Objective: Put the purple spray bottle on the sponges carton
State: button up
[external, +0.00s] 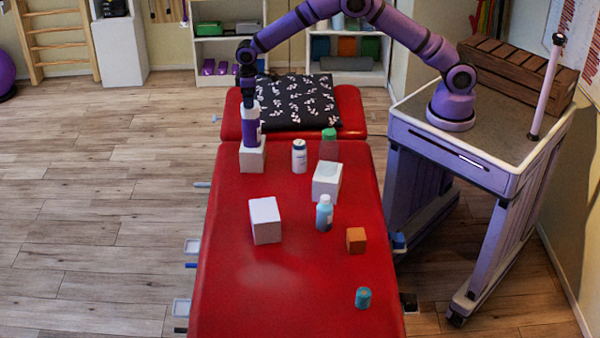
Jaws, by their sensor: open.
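The purple spray bottle (251,130), with a pale top, stands upright on a white carton (252,158) near the far left of the red table. My gripper (248,101) points straight down directly above the bottle, at its top. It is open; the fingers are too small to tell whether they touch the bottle. Two more white cartons stand on the table: one at the middle left (265,220) and one right of centre (327,182). No label can be read, so I cannot tell by print which is the sponges carton.
A white bottle (299,157), a green-capped clear bottle (329,146), a blue bottle (324,213), an orange cube (356,240) and a teal jar (363,298) stand on the red table (240,305). The near left is clear.

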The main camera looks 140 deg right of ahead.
notch_tip(320, 180, up, 7)
jog(key=shift+a+r, duration=0.1)
jog(key=shift+r, duration=0.05)
jog(key=s+a+r+n+t, duration=0.1)
jog(key=s+a+r, duration=0.1)
jog(key=a+r, duration=0.75)
jog(key=s+a+r+n+t+h, duration=0.15)
jog(key=a+r, duration=0.45)
jog(key=a, duration=0.7)
jog(key=s+a+r+n+y, duration=0.1)
jog(key=a+r+n, duration=0.1)
jog(key=a+r, duration=0.75)
jog(key=s+a+r+n+t, duration=0.1)
jog(key=s+a+n, duration=0.1)
jog(key=s+a, duration=1.15)
jog(key=s+a+f+n+t, duration=0.1)
jog(key=s+a+f, duration=0.1)
jog(key=s+a, duration=0.3)
jog(key=s+a+f+n, duration=0.1)
jog(key=s+a, duration=0.3)
jog(key=s, duration=0.4)
jog(key=shift+s+a+f+t, duration=0.15)
jog(key=shift+a+f+t, duration=0.25)
jog(key=shift+f, duration=0.45)
